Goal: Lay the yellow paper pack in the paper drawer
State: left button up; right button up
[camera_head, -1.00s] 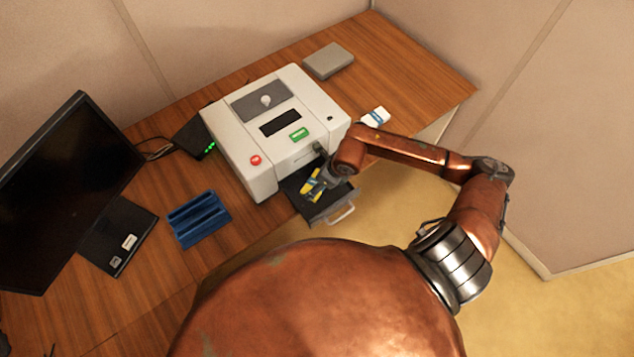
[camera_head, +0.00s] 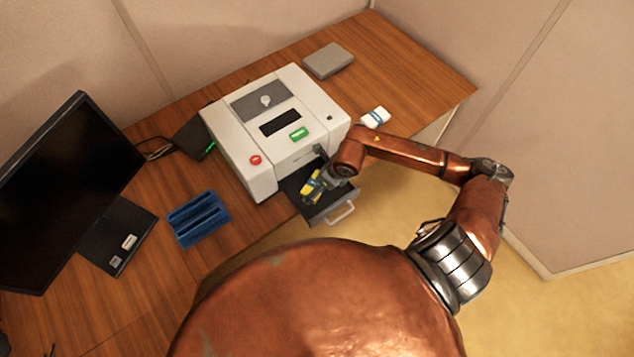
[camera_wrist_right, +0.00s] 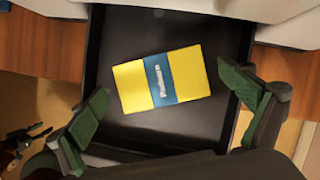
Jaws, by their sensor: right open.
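The yellow paper pack (camera_wrist_right: 190,72) with a blue band lies flat in the open dark paper drawer (camera_wrist_right: 115,40), turned slightly against its walls. It also shows in the head view (camera_head: 311,187), partly covered by my right gripper. The drawer (camera_head: 326,211) sticks out from the front of the white printer (camera_head: 228,130) and has a pale handle. My right gripper (camera_wrist_right: 165,110) is open, with its green-padded fingers wide apart on either side of the pack and not touching it.
A white pack with a blue band (camera_head: 375,117) lies on the desk right of the printer. A grey box (camera_head: 328,61) is behind it. A blue rack (camera_head: 198,219) and a monitor (camera_head: 65,190) stand to the left. Bare desk (camera_head: 420,80) lies at the back right.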

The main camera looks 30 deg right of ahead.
jog(key=v, duration=1.2)
jog(key=shift+p, duration=0.4)
